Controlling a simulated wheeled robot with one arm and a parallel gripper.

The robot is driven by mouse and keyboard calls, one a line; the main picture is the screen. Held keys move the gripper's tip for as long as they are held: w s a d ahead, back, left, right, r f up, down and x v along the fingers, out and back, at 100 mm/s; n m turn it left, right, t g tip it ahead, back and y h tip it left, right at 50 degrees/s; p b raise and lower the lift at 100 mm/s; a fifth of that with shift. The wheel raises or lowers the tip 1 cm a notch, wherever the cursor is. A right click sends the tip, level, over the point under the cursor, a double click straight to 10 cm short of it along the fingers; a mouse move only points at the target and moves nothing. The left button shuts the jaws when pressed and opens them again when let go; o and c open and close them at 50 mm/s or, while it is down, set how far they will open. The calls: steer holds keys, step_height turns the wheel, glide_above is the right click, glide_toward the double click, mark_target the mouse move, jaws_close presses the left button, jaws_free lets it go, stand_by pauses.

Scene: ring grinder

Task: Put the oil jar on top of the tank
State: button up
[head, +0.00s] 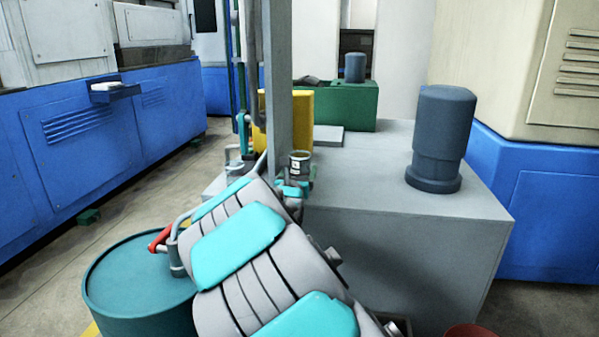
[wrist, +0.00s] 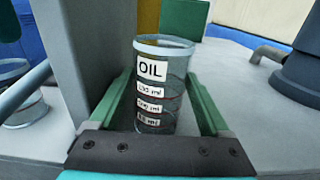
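The oil jar (wrist: 163,85) is a clear container with a white OIL label and smaller labels below. In the wrist view it stands upright between the two green fingers of my gripper (wrist: 160,95), which appear to touch it on both sides. In the head view the jar (head: 300,163) is small, just above my gripper (head: 293,188), next to the grey post. The grey box-shaped tank (head: 400,200) is to the right, and its flat top also shows in the wrist view (wrist: 235,85). Whether the jar's bottom touches a surface is hidden.
A dark blue cylindrical motor (head: 441,140) stands on the tank's right part. A grey post (head: 278,80) rises close to the jar's left. A second clear jar (wrist: 18,95) is left of the post. A teal drum (head: 135,285) is at lower left. The tank top's middle is clear.

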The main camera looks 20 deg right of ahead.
steer(key=shift+r, duration=0.25)
steer(key=v, duration=1.2)
steer(key=shift+b, duration=0.35)
steer(key=shift+f, duration=0.1)
